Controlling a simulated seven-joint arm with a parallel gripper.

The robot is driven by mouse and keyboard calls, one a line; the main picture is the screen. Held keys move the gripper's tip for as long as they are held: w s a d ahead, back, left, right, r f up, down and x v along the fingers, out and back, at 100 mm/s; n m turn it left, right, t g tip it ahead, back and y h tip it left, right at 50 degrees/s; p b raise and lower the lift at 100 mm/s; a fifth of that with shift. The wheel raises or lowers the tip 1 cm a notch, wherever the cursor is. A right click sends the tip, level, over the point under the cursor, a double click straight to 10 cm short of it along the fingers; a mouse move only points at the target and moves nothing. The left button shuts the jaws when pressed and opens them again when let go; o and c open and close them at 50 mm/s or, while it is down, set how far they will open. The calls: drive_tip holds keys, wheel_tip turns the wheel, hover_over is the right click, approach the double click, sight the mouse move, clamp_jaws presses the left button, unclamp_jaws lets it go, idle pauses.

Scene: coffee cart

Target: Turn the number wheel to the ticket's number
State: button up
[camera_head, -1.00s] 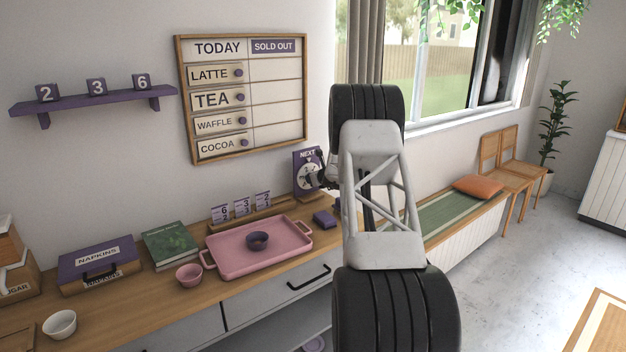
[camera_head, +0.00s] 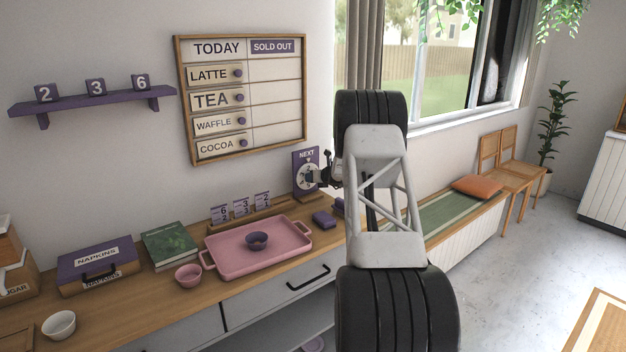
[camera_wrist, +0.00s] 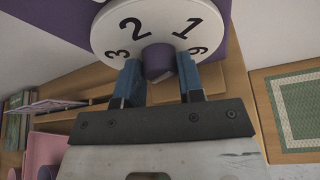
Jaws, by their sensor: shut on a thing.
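The number wheel (camera_head: 303,177) is a white disc with dark numbers on a purple stand marked NEXT (camera_head: 306,155), at the back of the counter. In the wrist view the disc (camera_wrist: 112,25) shows 3, 2, 1 and 6 around a purple centre knob (camera_wrist: 158,61). My gripper (camera_wrist: 160,72) has its blue fingers on either side of this knob and is shut on it. In the head view my gripper (camera_head: 319,176) covers part of the disc. Three purple-and-white tickets (camera_head: 241,207) stand in a wooden rack, reading 6, 3 and 2 from left to right.
A pink tray (camera_head: 225,258) with a purple bowl (camera_head: 257,241) lies in front of the rack. A purple block (camera_head: 324,219) lies near the stand. Number cubes 2, 3, 6 (camera_head: 95,87) sit on the wall shelf. A menu board (camera_head: 276,115) hangs above.

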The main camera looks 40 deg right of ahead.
drive_tip(key=shift+f, duration=0.1)
drive_tip(key=o, duration=0.9)
drive_tip(key=shift+s, duration=0.15)
drive_tip(key=shift+v, duration=3.8)
